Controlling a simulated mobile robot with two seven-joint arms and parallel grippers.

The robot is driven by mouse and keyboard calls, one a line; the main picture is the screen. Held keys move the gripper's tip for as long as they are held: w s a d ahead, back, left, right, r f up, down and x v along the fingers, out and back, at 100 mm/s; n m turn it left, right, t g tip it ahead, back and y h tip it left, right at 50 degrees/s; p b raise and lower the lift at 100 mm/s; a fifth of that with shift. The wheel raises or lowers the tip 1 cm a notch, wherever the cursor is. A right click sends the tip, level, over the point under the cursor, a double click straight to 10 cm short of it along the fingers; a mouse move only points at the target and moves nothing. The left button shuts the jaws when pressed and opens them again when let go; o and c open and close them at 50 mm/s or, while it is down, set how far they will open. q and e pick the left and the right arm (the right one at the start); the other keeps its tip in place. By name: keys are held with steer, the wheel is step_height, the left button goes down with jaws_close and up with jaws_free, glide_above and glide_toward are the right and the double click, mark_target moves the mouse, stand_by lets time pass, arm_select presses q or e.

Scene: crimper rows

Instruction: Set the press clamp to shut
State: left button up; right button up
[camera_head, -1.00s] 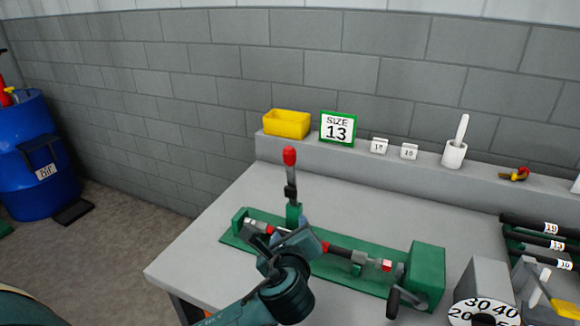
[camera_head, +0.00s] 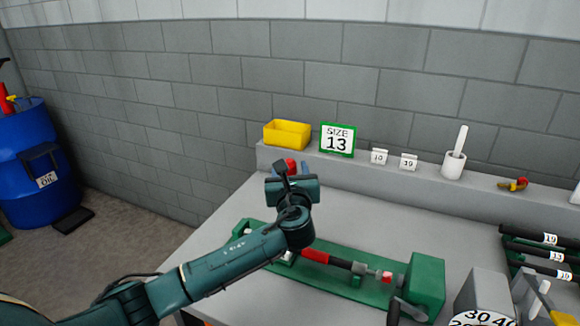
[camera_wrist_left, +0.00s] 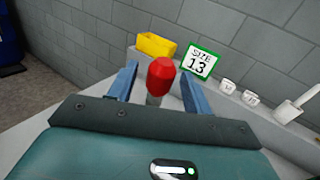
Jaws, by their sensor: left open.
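The press clamp's red-tipped handle (camera_wrist_left: 160,75) stands up between the two blue fingers of my left gripper (camera_wrist_left: 157,85) in the left wrist view. The fingers are open, with a gap on each side of the red knob. In the head view my left gripper (camera_head: 291,172) covers most of the handle, and only part of the red knob (camera_head: 291,166) shows. The green press base (camera_head: 375,294) lies on the bench with a red and black rod (camera_head: 327,258) along it. The clamp's lower part is hidden behind my arm.
A yellow bin (camera_head: 287,134), a green-framed "SIZE 13" sign (camera_head: 337,140), small number cards (camera_head: 379,156) and a white cup (camera_head: 453,163) stand on the back ledge. Black rods (camera_head: 535,252) and a numbered dial (camera_head: 482,318) are at right. A blue barrel (camera_head: 28,155) stands left.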

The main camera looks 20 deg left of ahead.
arm_select(q)
steer(key=shift+x, duration=0.8)
steer(key=shift+c, duration=0.3)
jaws_close()
